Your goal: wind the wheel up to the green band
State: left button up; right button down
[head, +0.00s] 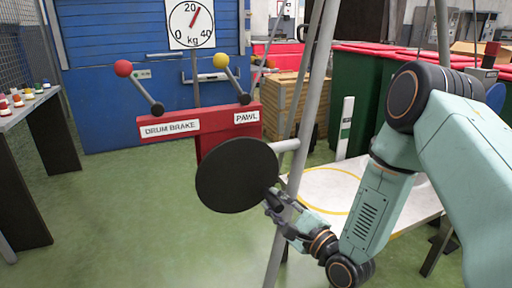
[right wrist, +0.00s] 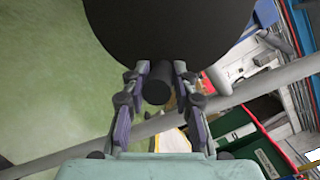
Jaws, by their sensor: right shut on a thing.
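The wheel (head: 237,175) is a plain black disc below a red panel. It fills the top of the right wrist view (right wrist: 168,25). Its short black handle (right wrist: 157,88) points toward my right wrist camera. My right gripper (head: 275,203) is at the lower right of the wheel, shut on the handle, with one finger on each side (right wrist: 157,96). A narrow white upright strip (head: 346,115) behind the wheel has a green part; I cannot tell whether this is the green band. My left gripper is not in view.
The red panel (head: 225,121) carries a red-knobbed drum brake lever (head: 147,87) and a yellow-knobbed pawl lever (head: 232,78). A kg dial (head: 191,24) shows its red needle slightly right of 20. Grey poles (head: 309,95) stand close to my right gripper. Green floor lies open at left.

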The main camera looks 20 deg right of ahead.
jog(key=shift+s+a+f+m, duration=0.2)
jog(key=shift+a+f+m, duration=0.35)
jog(key=shift+f, duration=0.1)
jog(key=shift+a+f+m+t+h, duration=0.2)
jog(key=shift+a+f+m, duration=0.3)
jog(key=shift+m, duration=0.45)
jog(key=shift+a+f+m+t+h, duration=0.1)
jog(key=shift+a+f+m+t, duration=0.2)
jog(key=shift+a+m, duration=0.45)
jog(key=shift+d, duration=0.15)
jog(key=c, duration=1.3)
grip_release()
jog(key=shift+c, duration=0.2)
jog(key=o, duration=0.4)
jog(key=shift+w+d+r+m, duration=0.1)
jog(key=shift+w+r+m, duration=0.05)
jog(key=shift+m, duration=0.1)
jog(key=shift+d, duration=0.1)
